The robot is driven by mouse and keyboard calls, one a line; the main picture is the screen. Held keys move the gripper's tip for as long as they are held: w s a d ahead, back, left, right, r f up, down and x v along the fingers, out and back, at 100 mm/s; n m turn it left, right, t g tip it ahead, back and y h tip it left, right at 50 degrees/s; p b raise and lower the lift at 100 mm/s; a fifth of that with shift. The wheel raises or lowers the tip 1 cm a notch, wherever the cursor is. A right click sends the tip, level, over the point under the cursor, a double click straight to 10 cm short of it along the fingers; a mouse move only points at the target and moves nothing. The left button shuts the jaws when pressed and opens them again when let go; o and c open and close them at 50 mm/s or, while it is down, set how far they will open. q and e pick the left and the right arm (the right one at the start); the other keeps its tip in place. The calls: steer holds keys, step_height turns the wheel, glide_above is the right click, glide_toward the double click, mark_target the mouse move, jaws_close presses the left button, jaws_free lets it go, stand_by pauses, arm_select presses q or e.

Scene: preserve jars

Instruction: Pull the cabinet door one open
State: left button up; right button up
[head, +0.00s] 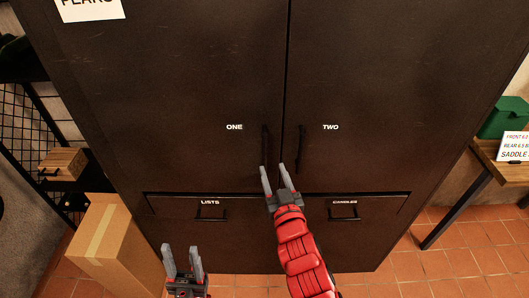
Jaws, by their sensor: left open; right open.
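Cabinet door one (190,70) is the dark left door, marked ONE, and it looks shut. Its black vertical handle (265,142) is near the centre seam. Door two (390,80) is shut beside it, with its own handle (301,148). My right gripper (273,166) is open and empty, pointing up at the lower end of door one's handle. The left finger overlaps the handle's bottom in the picture; I cannot tell whether they touch. My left gripper (181,248) is open and empty, low in front of the drawers.
Below the doors are a LISTS drawer (180,208) and a second labelled drawer (375,208), both shut. A cardboard box (105,245) stands at the lower left. A wooden table (500,172) with a green item (503,118) is at right.

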mark_target(265, 147)
steer(key=p+x, duration=0.1)
steer(key=x, duration=0.2)
steer(key=p+x, duration=0.1)
steer(key=x, duration=0.3)
steer(key=p+x, duration=0.1)
steer(key=x, duration=0.2)
steer(key=shift+w+a+r+p, duration=0.1)
steer(key=shift+r+p, duration=0.2)
steer(key=shift+p, duration=0.1)
steer(key=shift+f, duration=0.1)
jaws_close()
stand_by(0.8)
